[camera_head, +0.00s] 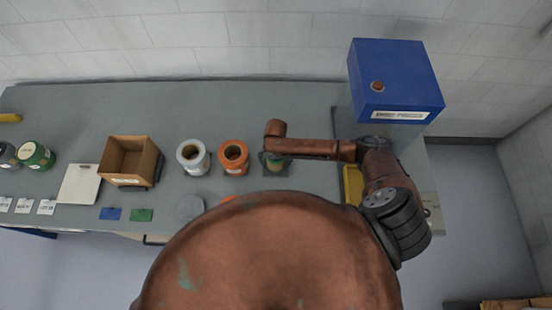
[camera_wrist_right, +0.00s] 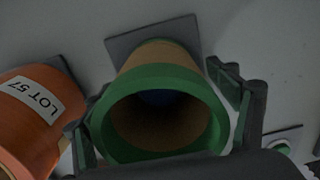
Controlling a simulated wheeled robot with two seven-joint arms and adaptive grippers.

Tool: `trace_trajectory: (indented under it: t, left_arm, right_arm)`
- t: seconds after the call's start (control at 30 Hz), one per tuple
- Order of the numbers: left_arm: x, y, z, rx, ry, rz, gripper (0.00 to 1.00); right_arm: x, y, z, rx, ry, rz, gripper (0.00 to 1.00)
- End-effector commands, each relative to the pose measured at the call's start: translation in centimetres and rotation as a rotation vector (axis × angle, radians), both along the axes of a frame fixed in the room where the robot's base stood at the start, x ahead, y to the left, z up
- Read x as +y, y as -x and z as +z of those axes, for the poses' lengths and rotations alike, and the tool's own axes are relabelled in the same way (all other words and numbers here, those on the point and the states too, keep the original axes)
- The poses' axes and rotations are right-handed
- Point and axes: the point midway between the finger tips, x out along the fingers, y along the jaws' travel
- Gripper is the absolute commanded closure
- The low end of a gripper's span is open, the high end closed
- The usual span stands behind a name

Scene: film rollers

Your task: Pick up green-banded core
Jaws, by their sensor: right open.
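The green-banded core (camera_wrist_right: 160,78) is a tan cardboard tube with a green band at its near end. It stands on a dark square pad (camera_wrist_right: 192,28) in the right wrist view, and I look into its open end. My right gripper (camera_wrist_right: 155,92) is open, with one finger on each side of the band; I cannot tell whether either touches it. My left gripper is not in view.
An orange roll (camera_head: 234,156) stands just left of the core, its "LOT 57" label facing the wrist camera. A white roll (camera_head: 193,158) and a cardboard box (camera_head: 130,161) are farther left. A blue cabinet (camera_head: 395,75) stands at the right. The table's back strip is clear.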

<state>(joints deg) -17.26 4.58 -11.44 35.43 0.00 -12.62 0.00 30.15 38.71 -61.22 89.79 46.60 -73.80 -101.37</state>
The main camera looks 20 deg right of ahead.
Motion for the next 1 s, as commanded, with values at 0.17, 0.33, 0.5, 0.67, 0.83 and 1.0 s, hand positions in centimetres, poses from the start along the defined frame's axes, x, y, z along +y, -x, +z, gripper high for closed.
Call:
trace_trajectory:
  t: [0.17,0.33,0.5,0.67,0.83,1.0]
  left_arm:
    - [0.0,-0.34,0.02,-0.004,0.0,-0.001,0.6]
    - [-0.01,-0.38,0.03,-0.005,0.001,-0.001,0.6]
    - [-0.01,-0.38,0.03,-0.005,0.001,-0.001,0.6]
    - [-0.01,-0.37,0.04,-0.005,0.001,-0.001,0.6]
    - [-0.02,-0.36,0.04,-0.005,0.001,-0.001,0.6]
    - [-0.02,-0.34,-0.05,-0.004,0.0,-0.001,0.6]
  right_arm:
    - [-0.03,-0.02,0.03,0.0,0.0,0.0,0.28]
    - [-0.03,-0.02,0.05,0.0,0.0,-0.001,0.4]
    - [-0.04,-0.03,0.05,0.0,0.0,-0.001,0.52]
    - [-0.04,-0.04,0.06,0.0,0.0,-0.001,0.62]
    - [-0.03,-0.06,0.09,-0.001,0.0,-0.001,0.65]
    - [-0.06,-0.14,0.57,-0.002,0.0,-0.001,0.66]
